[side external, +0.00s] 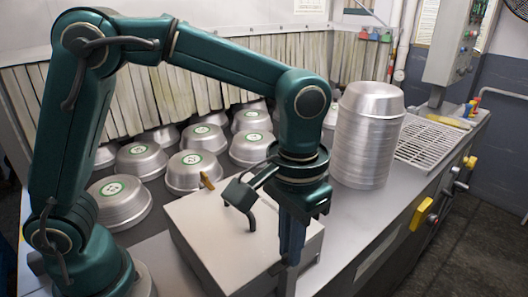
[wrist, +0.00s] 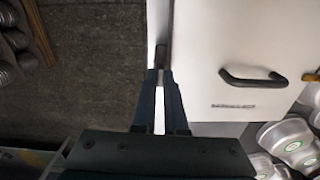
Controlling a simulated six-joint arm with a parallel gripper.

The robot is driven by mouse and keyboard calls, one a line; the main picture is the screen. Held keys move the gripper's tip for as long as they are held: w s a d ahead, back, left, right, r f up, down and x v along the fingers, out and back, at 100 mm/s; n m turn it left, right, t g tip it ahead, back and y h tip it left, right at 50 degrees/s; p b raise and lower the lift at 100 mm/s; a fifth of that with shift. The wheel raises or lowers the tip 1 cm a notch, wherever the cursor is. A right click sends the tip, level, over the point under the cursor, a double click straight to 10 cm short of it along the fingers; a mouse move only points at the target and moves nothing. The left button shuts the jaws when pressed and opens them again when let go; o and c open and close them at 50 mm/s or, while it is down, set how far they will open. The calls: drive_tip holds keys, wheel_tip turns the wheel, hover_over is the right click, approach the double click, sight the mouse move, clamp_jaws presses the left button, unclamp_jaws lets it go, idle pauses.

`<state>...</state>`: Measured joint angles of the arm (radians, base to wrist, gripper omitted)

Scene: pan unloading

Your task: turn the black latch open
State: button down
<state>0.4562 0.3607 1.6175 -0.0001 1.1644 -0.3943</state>
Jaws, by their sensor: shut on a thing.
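A pale metal box (side external: 215,235) sits on the work table, and its flat lid (wrist: 220,40) fills the upper right of the wrist view. The black latch (wrist: 162,55) is a small dark piece at the box's edge, seen between and just beyond my fingertips. My gripper (wrist: 160,74) is shut on it; the fingers point down beside the box's front right side in the side view (side external: 291,258). The fingers mostly hide the latch there. The latch's exact turn angle is hard to tell.
A black bar handle (wrist: 252,78) and a brass knob (wrist: 311,78) are on the lid. Several upturned pans with green labels (side external: 140,160) stand behind the box. A tall pan stack (side external: 362,140) stands to its right. Dark floor (wrist: 85,80) lies beyond the box edge.

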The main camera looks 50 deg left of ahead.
drive_tip(key=shift+n, duration=0.5)
drive_tip(key=c, duration=1)
unclamp_jaws()
drive_tip(key=shift+o, duration=0.2)
drive_tip(key=shift+r, duration=2.6)
